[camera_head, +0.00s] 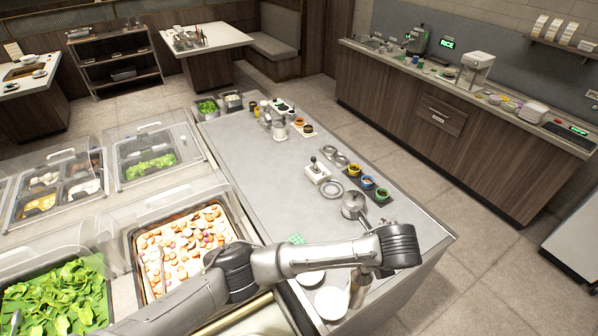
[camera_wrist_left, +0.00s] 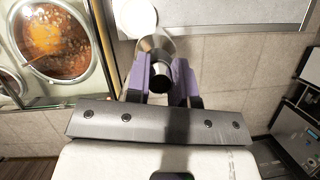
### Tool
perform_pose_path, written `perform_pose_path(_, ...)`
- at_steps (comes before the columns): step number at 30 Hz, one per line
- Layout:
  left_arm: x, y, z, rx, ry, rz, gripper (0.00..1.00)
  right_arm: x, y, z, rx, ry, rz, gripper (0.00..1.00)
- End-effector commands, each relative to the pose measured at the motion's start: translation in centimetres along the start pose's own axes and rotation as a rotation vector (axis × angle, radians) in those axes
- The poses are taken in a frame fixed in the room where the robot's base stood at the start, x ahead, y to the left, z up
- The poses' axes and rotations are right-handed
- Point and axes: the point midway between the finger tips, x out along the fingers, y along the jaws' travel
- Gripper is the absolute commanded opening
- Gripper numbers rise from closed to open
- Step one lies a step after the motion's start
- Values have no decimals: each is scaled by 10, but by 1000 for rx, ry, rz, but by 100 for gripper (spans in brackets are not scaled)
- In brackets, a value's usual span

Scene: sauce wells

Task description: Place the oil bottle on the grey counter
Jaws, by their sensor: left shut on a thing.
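A silver metal bottle (camera_head: 357,290), which I take to be the oil bottle, is upright or nearly so at the near right edge of the grey counter (camera_head: 240,150). My left gripper (camera_head: 374,272) is mostly hidden behind its own wrist. In the left wrist view its purple fingers (camera_wrist_left: 160,78) are closed on both sides of the bottle (camera_wrist_left: 160,48). The bottle overlaps the edge of the counter (camera_wrist_left: 230,12) there. I cannot tell whether its base touches the counter. My right gripper is not in view.
White round dishes (camera_head: 331,303) lie beside the bottle. A metal ladle-like pan (camera_head: 353,205) and a dark tray of coloured sauce cups (camera_head: 368,183) stand farther back. The counter's middle left is clear.

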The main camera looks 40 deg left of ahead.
Motion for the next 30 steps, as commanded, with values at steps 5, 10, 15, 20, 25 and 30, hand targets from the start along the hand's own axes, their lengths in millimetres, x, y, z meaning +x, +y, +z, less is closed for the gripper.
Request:
perform_pose_path(5, 2, -8, -1, 96, 1, -41, 0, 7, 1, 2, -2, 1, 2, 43)
perform_pose_path(10, 8, -11, 4, 139, 0, -55, 0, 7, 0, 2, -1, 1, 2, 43)
perform_pose_path(15, 33, -10, 25, 145, -1, -56, 0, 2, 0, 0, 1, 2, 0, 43)
perform_pose_path(20, 63, -8, 47, 144, 0, -56, 0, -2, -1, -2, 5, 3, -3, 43)
perform_pose_path(25, 89, -8, 66, 145, 0, -58, 0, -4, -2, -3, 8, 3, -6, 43)
perform_pose_path(30, 105, -8, 78, 146, 0, -59, 0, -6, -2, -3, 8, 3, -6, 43)
